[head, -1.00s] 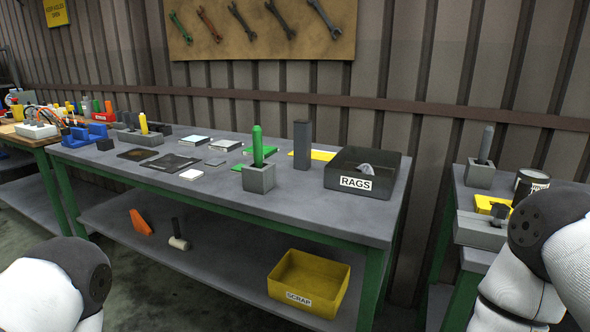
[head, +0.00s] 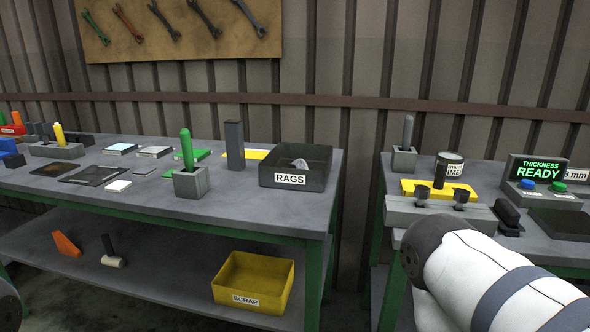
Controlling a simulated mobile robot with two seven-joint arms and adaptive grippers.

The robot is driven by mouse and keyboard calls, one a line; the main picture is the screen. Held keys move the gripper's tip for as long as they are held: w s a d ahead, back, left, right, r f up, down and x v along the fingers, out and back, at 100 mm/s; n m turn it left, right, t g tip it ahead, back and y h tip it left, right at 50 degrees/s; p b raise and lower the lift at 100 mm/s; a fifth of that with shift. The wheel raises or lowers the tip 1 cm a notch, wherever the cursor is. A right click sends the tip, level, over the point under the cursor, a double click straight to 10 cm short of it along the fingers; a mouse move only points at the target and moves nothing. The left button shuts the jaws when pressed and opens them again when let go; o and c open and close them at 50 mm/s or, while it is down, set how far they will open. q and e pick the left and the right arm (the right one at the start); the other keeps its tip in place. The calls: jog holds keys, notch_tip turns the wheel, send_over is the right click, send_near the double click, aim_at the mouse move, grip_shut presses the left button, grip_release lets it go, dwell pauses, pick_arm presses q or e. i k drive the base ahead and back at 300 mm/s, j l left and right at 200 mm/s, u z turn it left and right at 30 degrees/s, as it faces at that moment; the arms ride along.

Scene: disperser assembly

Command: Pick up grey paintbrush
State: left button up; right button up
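A grey rounded handle (head: 408,129), which looks like the grey paintbrush, stands upright in a grey block holder (head: 404,160) at the back left of the right-hand table. Its lower end is hidden in the holder. My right arm reaches across the lower right of the head view, in front of that table, but its gripper is not visible. Only a sliver of my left arm shows at the lower left edge, and its gripper is out of view.
A can (head: 448,169), a yellow plate (head: 409,186) and a grey fixture (head: 398,211) stand near the holder. On the left table are a green handle (head: 187,150) in a block and a RAGS bin (head: 295,166). A gap separates the tables.

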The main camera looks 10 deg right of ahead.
aim_at(406, 141)
jog(key=z, duration=1.35)
